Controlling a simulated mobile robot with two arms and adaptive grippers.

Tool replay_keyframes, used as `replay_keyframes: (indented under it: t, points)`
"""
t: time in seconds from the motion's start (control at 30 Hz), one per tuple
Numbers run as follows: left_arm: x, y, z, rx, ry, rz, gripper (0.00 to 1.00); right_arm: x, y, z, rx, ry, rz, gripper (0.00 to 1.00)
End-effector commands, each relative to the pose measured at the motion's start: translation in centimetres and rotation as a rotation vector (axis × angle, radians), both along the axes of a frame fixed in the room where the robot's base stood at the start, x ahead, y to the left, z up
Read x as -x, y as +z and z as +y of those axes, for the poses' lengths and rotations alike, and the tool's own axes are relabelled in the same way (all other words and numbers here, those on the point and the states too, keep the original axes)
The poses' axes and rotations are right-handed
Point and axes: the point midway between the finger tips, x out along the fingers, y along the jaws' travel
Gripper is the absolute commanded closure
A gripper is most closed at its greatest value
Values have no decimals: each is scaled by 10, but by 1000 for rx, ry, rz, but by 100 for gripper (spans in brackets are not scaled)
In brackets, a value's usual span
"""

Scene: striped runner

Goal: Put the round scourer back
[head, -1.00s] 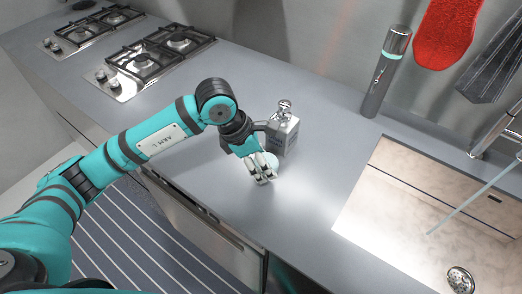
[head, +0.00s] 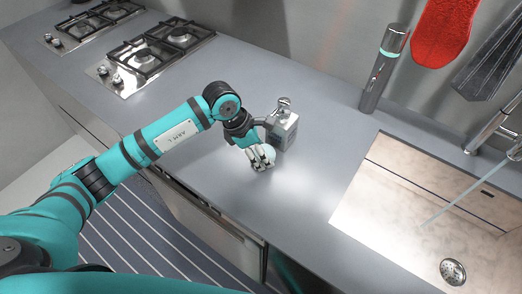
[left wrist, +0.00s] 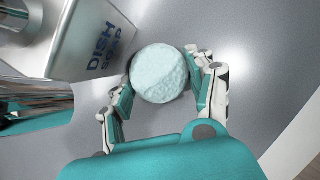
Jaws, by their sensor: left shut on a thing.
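The round scourer (left wrist: 160,73) is a pale mint disc with a rough face. My left gripper (left wrist: 166,84) is shut on it, with fingers on both sides of its edge. In the head view the left gripper (head: 261,158) is low over the grey counter, and only a little of the scourer (head: 270,152) shows between the fingers. The grey dish soap dispenser (head: 283,130) stands right beside the gripper; in the left wrist view its lettered face (left wrist: 95,45) is just left of the scourer. My right gripper is not in view.
The sink (head: 400,200) with a drain (head: 453,271) and running water is at the right. A tall metal cylinder (head: 385,70) stands behind it. A red mitt (head: 447,32) hangs on the wall. Gas hobs (head: 165,45) are at far left. Counter between gripper and sink is clear.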

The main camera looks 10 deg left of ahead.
Motion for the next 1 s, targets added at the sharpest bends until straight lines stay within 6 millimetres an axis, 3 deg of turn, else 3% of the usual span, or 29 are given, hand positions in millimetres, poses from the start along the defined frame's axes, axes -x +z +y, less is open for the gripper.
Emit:
replay_keyframes:
  t: [0.03,0.2,0.57,0.67,1.0]
  points:
    - [0,-2,0,0,0,0,41,0,-2,0,0,0,1,65]
    - [0,-1,0,0,0,0,21,1,-1,0,0,0,1,65]
    - [0,4,1,0,0,-1,21,1,3,0,-1,0,1,65]
    - [1,15,7,-1,2,-5,21,1,-3,1,-1,0,1,65]
    - [11,81,33,-1,2,-5,21,1,-19,3,-4,-2,1,65]
